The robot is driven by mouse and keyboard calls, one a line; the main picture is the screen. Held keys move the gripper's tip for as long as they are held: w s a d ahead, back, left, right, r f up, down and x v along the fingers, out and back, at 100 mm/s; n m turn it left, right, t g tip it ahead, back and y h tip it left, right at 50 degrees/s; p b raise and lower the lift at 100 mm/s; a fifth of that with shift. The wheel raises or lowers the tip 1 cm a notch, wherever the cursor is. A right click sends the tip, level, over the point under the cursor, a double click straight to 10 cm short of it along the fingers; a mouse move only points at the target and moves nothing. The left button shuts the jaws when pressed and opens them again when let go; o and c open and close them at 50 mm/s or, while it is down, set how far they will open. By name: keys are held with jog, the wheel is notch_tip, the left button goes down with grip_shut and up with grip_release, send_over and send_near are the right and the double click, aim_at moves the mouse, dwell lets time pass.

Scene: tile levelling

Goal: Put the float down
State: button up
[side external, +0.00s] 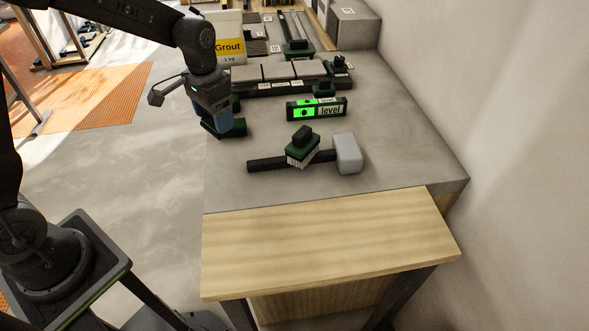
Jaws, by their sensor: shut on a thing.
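My gripper (213,108) is pointed down at the left edge of the grey worktop, shut on a dark green tool that I take for the float (232,129). The float sits just below the fingers. Its handle is mostly hidden by the gripper, and I cannot tell whether its underside touches the worktop.
Right of the gripper stands a level (330,111) with a green-lit face. Behind are a row of tiles (277,71) and a grout bag (229,50). The front wooden top (330,240) is clear.

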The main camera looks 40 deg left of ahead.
jog(key=s+d+r+m, duration=0.3)
jog(key=d+m, duration=0.4)
jog(key=d+f, duration=0.2)
jog(key=d, duration=0.1)
jog(key=d+f, duration=0.2)
jog(key=d, duration=0.2)
jog(key=d+f, duration=0.2)
jog(key=d, duration=0.1)
jog(key=shift+w+d, duration=0.1)
jog(key=shift+d, duration=0.15)
jog(key=shift+d+f, duration=0.35)
jog(key=shift+f, duration=1.85)
jog(key=shift+f, duration=0.1)
jog(key=o, duration=1.1)
